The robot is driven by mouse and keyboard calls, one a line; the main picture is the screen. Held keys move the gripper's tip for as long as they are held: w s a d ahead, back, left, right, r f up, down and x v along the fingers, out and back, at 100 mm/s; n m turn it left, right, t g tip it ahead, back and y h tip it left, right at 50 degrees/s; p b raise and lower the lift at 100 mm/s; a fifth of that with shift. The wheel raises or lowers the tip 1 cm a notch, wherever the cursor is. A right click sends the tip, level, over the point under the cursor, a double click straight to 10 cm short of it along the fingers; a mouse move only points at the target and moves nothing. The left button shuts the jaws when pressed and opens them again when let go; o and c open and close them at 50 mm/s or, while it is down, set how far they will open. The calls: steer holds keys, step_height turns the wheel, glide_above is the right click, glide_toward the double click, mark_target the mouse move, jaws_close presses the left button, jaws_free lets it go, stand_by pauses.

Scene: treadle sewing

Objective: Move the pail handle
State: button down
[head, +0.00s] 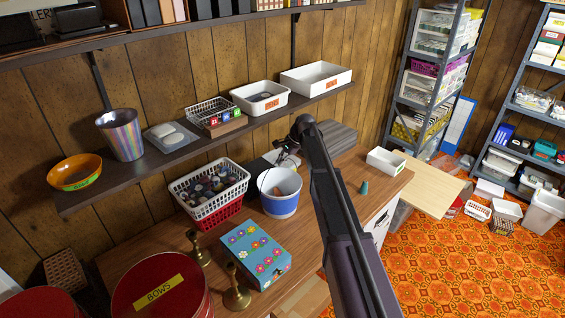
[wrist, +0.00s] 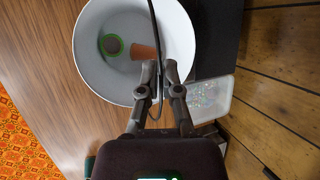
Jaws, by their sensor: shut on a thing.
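The pail (head: 281,203) is white with a blue band and stands upright on the wooden counter, in the middle of the head view. In the wrist view I look down into the white pail (wrist: 95,75). A green-rimmed round thing (wrist: 111,45) and an orange-brown cone-like thing (wrist: 143,52) are inside it. The pail handle (wrist: 156,35) is a thin dark strip running from the top edge of the wrist view down between my fingers. My gripper (wrist: 159,78) is shut on the handle at the pail's rim. In the head view my gripper (head: 284,157) is partly hidden by my arm.
A white basket (head: 212,202) of spools stands left of the pail. A blue flowered box (head: 256,253) and brass candlesticks (head: 236,292) are in front. A shelf (head: 150,165) overhangs behind. A small green cone (head: 364,188) and white bin (head: 385,162) are to the right.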

stand_by(0.4)
steer(key=c, duration=0.8)
jaws_free()
steer(key=shift+w+f, duration=0.1)
steer(key=shift+w, duration=0.05)
